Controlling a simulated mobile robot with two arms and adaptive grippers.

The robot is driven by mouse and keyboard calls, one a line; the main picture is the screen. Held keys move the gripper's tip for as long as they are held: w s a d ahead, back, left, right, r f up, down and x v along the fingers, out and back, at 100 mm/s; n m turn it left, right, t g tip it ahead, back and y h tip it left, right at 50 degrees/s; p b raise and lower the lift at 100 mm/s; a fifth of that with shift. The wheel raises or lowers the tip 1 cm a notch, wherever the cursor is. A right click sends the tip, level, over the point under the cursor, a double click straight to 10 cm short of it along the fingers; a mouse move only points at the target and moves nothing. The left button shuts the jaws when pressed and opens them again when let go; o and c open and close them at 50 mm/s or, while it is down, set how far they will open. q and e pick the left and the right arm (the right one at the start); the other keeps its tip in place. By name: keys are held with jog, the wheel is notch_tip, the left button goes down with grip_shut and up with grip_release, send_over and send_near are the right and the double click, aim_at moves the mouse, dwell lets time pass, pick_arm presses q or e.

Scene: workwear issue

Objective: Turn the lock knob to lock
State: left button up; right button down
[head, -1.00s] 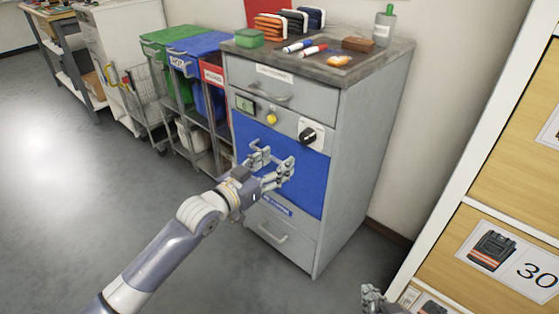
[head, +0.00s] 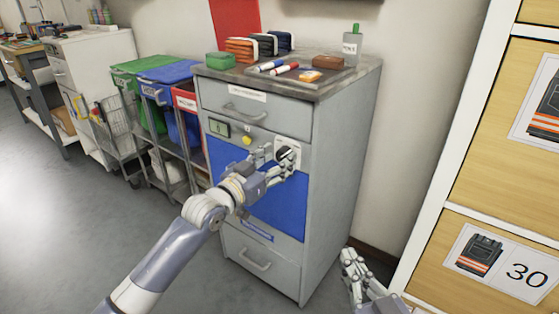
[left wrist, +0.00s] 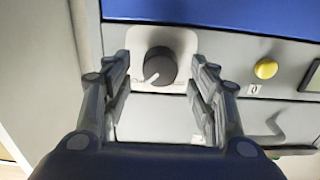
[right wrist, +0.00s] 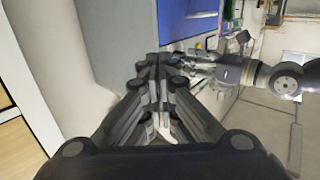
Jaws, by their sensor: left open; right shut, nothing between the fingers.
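The lock knob (left wrist: 160,66) is round and black with a white pointer line, on a white plate (left wrist: 182,44) on the grey cabinet front. In the left wrist view its pointer aims to the lower left. My left gripper (left wrist: 160,62) is open, its fingers on either side of the knob; I cannot tell whether they touch it. In the head view, my left gripper (head: 278,160) is at the plate and partly hides the knob (head: 285,154). My right gripper (head: 348,258) is shut and empty, low, to the right of the cabinet; it also shows in the right wrist view (right wrist: 155,66).
A yellow button (head: 247,141) and a small display (head: 219,127) are left of the knob, above the blue panel (head: 278,208). Markers and boxes lie on the cabinet top (head: 365,69). Bins (head: 160,77) stand left; a shelf unit (head: 440,165) stands right.

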pick_arm(q)
jog(key=shift+x, duration=0.8)
pick_arm(e)
jog(key=shift+a+r+t+y, duration=0.15)
jog(key=shift+r+t+y, duration=0.15)
jog(key=shift+r+t, duration=0.55)
jog(key=shift+r+g, duration=0.25)
pick_arm(q)
jog(key=c, duration=1.1)
jog(key=shift+o, duration=0.2)
